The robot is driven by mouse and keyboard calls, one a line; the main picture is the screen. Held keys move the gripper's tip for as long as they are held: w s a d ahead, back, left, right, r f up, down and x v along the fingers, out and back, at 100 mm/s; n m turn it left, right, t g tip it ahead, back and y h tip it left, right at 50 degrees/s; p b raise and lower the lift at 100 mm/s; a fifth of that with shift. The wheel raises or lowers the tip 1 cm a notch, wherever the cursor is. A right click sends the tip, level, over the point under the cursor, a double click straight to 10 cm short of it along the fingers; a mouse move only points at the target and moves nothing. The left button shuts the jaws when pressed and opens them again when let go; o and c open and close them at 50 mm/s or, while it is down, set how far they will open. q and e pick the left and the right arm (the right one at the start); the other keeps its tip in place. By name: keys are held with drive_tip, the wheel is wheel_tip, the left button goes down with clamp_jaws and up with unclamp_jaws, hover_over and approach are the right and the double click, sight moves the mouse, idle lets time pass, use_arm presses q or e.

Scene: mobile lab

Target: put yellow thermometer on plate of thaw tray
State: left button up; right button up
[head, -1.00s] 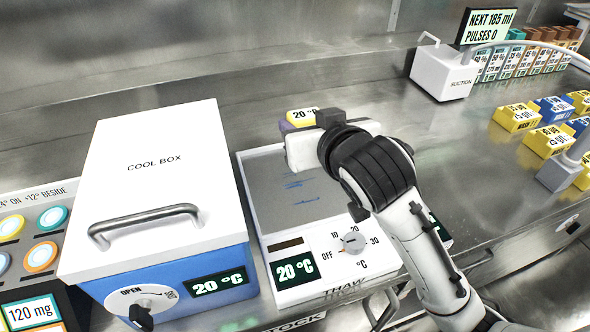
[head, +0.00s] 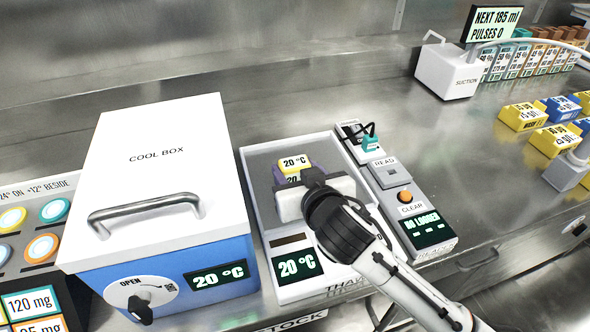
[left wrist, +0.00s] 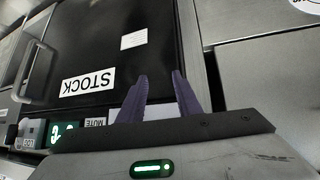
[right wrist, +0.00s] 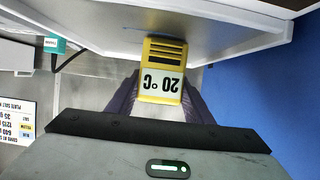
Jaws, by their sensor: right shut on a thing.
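The yellow thermometer (head: 294,163) reads 20 °C and is held between the fingers of my right gripper (head: 292,180). It also shows in the right wrist view (right wrist: 162,72), between the purple fingers. In the head view it is over the grey plate of the thaw tray (head: 262,168), toward the plate's middle. I cannot tell whether it touches the plate. The thaw tray's display reads 20 °C, and my right gripper hides its dial. My left gripper (left wrist: 160,95) is open and empty in the left wrist view, in front of a black STOCK door.
The white and blue cool box (head: 155,165) stands directly left of the tray. A suction unit (head: 447,72) and yellow and blue blocks (head: 522,116) are farther right.

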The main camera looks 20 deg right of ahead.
drive_tip(key=shift+f, duration=0.2)
drive_tip(key=o, duration=1.1)
drive_tip(key=shift+r, duration=0.1)
drive_tip(key=shift+s+r, duration=0.1)
drive_tip(key=shift+r, duration=0.1)
drive_tip(key=v, duration=1.1)
drive_tip(key=shift+s+r, duration=0.2)
drive_tip(key=shift+s, duration=0.15)
